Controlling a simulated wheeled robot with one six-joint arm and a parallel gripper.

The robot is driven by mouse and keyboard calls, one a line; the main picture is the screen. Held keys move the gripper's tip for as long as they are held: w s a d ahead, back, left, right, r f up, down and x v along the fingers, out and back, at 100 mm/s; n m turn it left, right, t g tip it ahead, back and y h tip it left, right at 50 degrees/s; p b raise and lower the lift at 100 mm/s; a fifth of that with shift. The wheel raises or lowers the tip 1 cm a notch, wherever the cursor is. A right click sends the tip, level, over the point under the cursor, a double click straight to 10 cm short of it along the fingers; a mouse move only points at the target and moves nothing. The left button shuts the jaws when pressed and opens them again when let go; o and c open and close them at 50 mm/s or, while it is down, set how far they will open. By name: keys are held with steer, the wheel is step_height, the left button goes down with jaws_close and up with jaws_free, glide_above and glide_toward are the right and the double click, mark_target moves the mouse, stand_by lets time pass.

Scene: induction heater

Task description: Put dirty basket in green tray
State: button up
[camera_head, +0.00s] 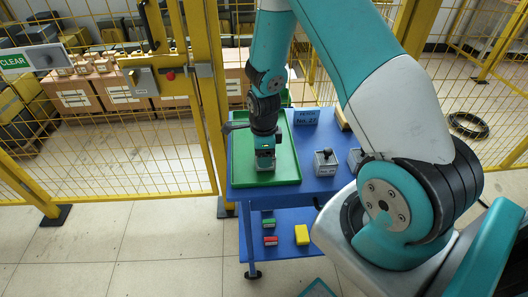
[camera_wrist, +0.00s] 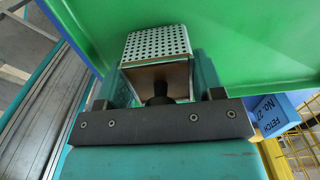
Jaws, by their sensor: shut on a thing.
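My gripper (camera_head: 264,152) points down over the green tray (camera_head: 240,172) on the blue table. In the wrist view my gripper (camera_wrist: 160,88) is shut on a small metal basket (camera_wrist: 158,45) with a perforated face and a black knob between the fingers. The green tray (camera_wrist: 265,40) fills the background behind the basket. In the head view the held basket is mostly hidden by the gripper. I cannot tell whether it touches the tray floor. I cannot tell from its look whether it is dirty.
A similar grey basket (camera_head: 326,164) with a black knob stands on the table right of the tray, with another (camera_head: 355,160) partly behind my arm. A blue sign (camera_head: 306,117) stands at the back. A yellow fence post (camera_head: 212,100) rises close left of the tray.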

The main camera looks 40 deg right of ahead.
steer(key=shift+f, duration=0.1)
steer(key=shift+f, duration=0.1)
steer(key=o, duration=1)
